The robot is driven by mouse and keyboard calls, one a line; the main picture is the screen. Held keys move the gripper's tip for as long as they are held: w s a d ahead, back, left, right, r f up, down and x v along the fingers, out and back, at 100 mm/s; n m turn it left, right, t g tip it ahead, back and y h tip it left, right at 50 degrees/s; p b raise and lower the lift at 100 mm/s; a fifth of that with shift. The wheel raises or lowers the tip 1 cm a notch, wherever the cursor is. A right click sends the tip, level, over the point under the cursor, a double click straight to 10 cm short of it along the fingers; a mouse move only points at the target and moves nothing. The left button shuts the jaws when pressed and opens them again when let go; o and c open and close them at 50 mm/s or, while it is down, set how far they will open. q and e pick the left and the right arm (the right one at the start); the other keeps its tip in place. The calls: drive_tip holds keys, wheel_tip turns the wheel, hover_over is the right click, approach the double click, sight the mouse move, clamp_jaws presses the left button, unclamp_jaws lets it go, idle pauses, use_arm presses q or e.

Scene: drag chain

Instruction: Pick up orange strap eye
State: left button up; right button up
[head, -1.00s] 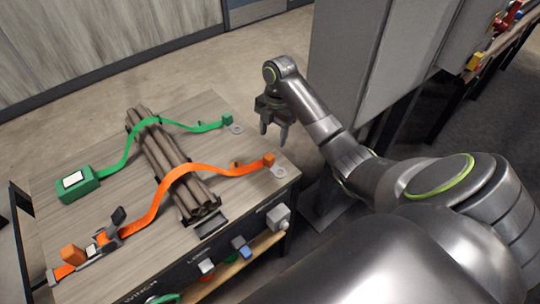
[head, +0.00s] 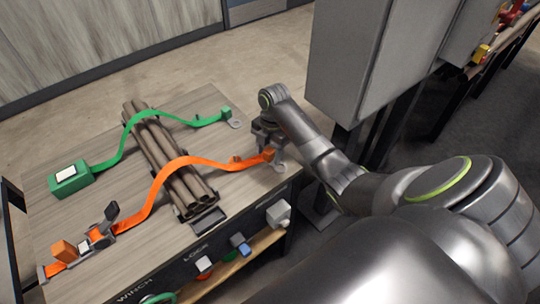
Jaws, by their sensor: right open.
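The orange strap (head: 170,172) runs from a ratchet buckle (head: 97,236) at the table's lower left, over a bundle of brown pipes (head: 165,165), to the right edge. Its orange eye end (head: 268,154) lies at the table's right side, by a grey metal plate. My right gripper (head: 270,150) is open, pointing down, with its fingers at the eye end. The fingers partly hide the eye, and I cannot tell whether they touch it. My left gripper is not in view.
Knobs (head: 278,213) and a shelf are on the table's front. A grey cabinet (head: 347,55) stands behind my right arm.

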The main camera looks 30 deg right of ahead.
drive_tip(key=c, duration=1.1)
drive_tip(key=shift+r, duration=0.15)
